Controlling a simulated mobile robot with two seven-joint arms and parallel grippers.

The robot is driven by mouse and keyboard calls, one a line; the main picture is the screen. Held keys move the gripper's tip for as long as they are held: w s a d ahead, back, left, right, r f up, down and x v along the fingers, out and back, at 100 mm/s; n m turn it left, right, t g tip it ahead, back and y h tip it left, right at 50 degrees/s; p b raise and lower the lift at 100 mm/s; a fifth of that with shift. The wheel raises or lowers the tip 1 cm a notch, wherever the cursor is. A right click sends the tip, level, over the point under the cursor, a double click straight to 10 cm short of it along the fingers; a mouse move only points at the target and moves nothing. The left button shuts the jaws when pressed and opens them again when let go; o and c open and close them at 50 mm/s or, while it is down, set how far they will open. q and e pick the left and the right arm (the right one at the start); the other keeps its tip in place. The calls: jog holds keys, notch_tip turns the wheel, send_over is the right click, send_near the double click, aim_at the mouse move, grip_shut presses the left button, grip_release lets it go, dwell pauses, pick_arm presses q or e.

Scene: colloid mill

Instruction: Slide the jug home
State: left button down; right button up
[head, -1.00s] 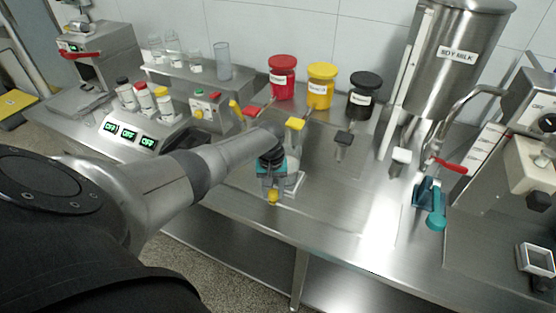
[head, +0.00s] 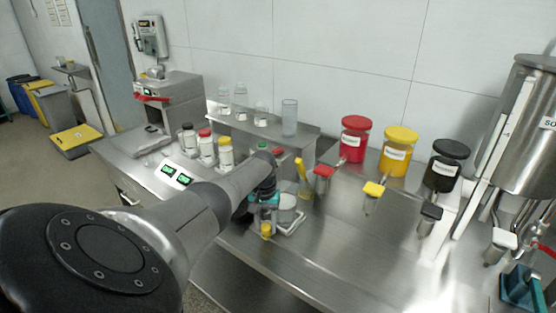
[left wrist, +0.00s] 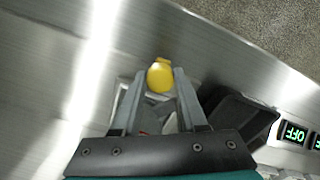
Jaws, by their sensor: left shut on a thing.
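My left gripper (head: 266,212) is low over the steel bench and shut on a part with a rounded yellow end (head: 266,229). In the left wrist view the yellow end (left wrist: 160,76) shows between the fingertips (left wrist: 159,84). A pale, see-through vessel, which looks like the jug (head: 288,205), stands just right of the gripper, within a white square frame (head: 292,229) on the bench. The gripper partly hides the vessel, and whether the yellow-ended part is its handle is unclear.
Red (head: 355,138), yellow (head: 397,152) and black (head: 445,165) lidded containers stand behind. Several capped bottles (head: 207,147) and lit displays (head: 175,176) are left. A steel tank (head: 520,120) stands right. The bench's middle (head: 340,250) is clear.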

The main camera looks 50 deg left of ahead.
pick_arm(q)
jog(key=shift+s+a, duration=0.1)
jog(key=shift+a, duration=0.45)
jog(key=shift+r, duration=0.1)
jog(key=shift+c, duration=2.2)
grip_release()
jog(key=shift+a, duration=0.1)
notch_tip(320, 180, up, 6)
jog(key=p, duration=0.2)
jog(key=shift+p, duration=0.4)
notch_tip(320, 180, up, 9)
jog(key=p, duration=0.1)
jog(key=shift+s, duration=0.1)
